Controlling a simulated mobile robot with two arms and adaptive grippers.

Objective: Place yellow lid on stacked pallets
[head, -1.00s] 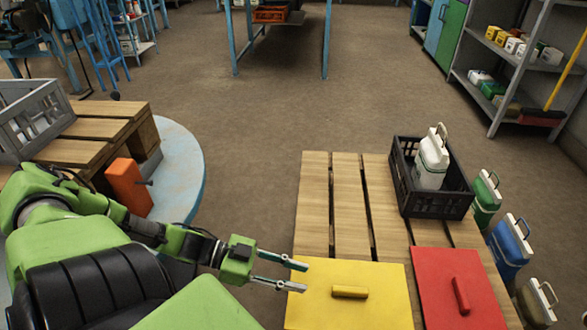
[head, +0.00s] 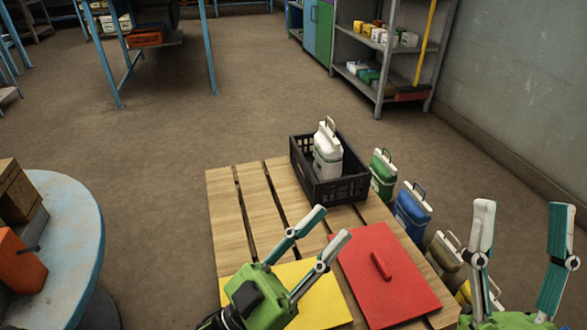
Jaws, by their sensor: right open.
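The yellow lid (head: 326,304) lies flat on the near end of the wooden pallet top (head: 226,215). Its middle and handle are hidden behind my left gripper (head: 331,227). My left gripper is above the lid in the picture, its two fingers apart and empty, pointing up and right. I cannot tell its height over the lid. My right gripper (head: 522,208) is at the right edge of the view, fingers wide apart with nothing between them. It is right of the pallet. How many pallets are stacked does not show.
A red lid (head: 395,285) with a handle lies right of the yellow one. A black crate (head: 335,190) holding a white canister (head: 327,150) stands at the pallet's far end. Green (head: 383,178), blue (head: 411,212) and other canisters line its right side. A round table (head: 75,225) stands left.

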